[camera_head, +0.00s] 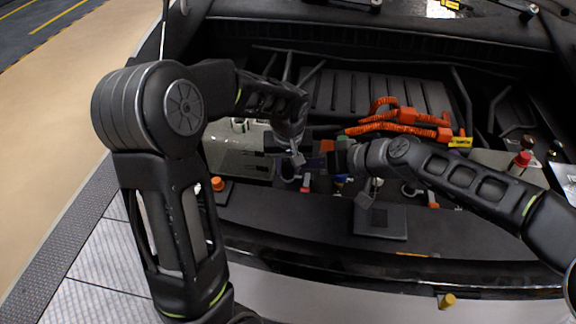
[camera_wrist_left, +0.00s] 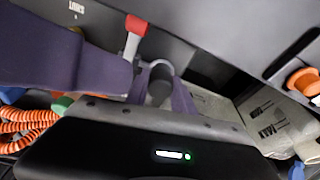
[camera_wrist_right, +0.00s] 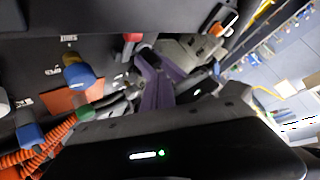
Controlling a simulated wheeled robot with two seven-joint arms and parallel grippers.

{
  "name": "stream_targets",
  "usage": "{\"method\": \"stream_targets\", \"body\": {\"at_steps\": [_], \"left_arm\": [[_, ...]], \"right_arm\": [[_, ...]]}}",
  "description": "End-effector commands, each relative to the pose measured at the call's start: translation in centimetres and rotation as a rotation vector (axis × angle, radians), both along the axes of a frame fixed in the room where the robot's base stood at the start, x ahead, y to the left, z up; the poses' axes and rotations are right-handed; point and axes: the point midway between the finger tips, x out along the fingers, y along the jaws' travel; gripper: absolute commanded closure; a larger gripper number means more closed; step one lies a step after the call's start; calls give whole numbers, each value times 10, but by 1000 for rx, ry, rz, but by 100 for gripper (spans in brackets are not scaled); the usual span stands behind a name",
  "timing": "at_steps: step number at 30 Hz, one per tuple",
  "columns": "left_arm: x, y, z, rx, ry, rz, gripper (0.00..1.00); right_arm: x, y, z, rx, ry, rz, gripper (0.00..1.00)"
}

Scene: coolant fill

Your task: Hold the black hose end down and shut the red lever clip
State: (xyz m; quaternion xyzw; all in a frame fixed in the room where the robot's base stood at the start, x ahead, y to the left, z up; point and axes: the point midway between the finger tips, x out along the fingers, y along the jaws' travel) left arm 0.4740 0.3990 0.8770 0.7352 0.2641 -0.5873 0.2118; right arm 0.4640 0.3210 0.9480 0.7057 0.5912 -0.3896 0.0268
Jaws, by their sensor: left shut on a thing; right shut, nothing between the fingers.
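The red lever (camera_wrist_left: 136,26) stands on a grey clip beside the black hose end (camera_wrist_left: 160,84) in the left wrist view. The lever points up in that picture; whether the clip is latched is unclear. My left gripper (camera_wrist_left: 159,96) is shut on the hose end, its purple fingers on both sides. A wide purple piece from the left, seemingly my right gripper's finger (camera_wrist_left: 50,58), reaches close to the clip. In the right wrist view my right gripper (camera_wrist_right: 152,72) is shut and empty, just below the red lever (camera_wrist_right: 132,40).
A blue and yellow knob (camera_wrist_right: 80,72) and a green cap (camera_wrist_right: 85,112) are close by.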

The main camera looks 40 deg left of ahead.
Motion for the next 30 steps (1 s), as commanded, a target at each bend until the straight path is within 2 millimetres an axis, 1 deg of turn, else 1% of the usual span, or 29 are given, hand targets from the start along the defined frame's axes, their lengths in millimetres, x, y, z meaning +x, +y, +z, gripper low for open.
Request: {"method": "stream_targets", "body": {"at_steps": [6,10,18,19,27,28,30], "left_arm": [[0,0,-1,0,2,-1,100],[-1,0,-1,1,2,-2,100],[-2,0,-3,1,9,-6,100],[-2,-1,-3,1,9,-6,69],[-4,-1,-5,0,16,-4,47],[-4,-1,-5,-1,17,-4,45],[-4,-1,-5,-1,17,-3,45]], "right_arm": [[1,1,21,5,-4,-2,100],[3,1,32,10,-9,-6,100],[2,2,36,15,-8,-7,100],[2,2,36,15,-8,-7,100],[2,2,36,15,-8,-6,100],[2,2,36,15,-8,-6,100],[2,2,36,15,-9,-5,100]]}}
